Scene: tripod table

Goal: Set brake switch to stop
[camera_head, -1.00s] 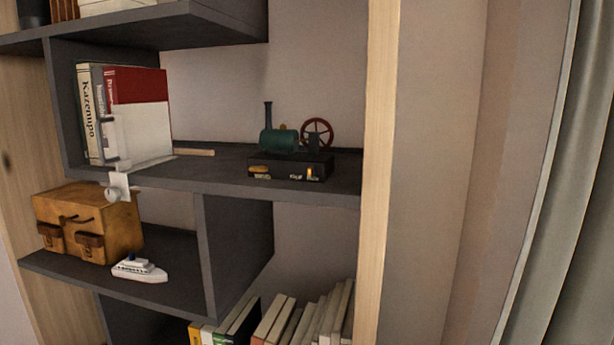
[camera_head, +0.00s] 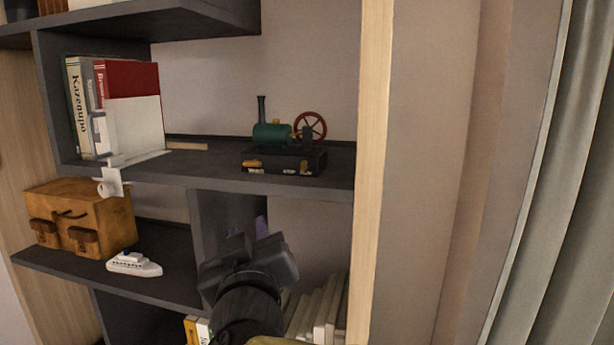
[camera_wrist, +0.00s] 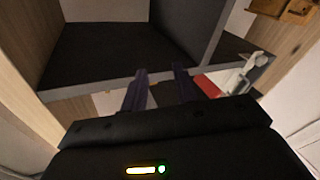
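A toy steam engine (camera_head: 272,133) with a green boiler, black chimney and red wheel (camera_head: 310,127) stands on the dark middle shelf. Its black base (camera_head: 284,160) has small yellow and pale parts on its front. They are too small to tell which is the brake switch or how it is set. My gripper (camera_head: 249,230) is below and slightly left of the engine in the head view, in front of the shelves and apart from the engine. In the wrist view my gripper (camera_wrist: 161,72) shows two dark purple fingers apart with nothing between them. The engine is not visible there.
The middle shelf (camera_head: 225,170) has a front edge above my gripper. A vertical light wood panel (camera_head: 371,150) closes the right side. A white clamp-like fixture (camera_head: 110,182) and books (camera_head: 120,105) stand left. A brown case (camera_head: 80,217) and a toy ship (camera_head: 133,264) sit lower left.

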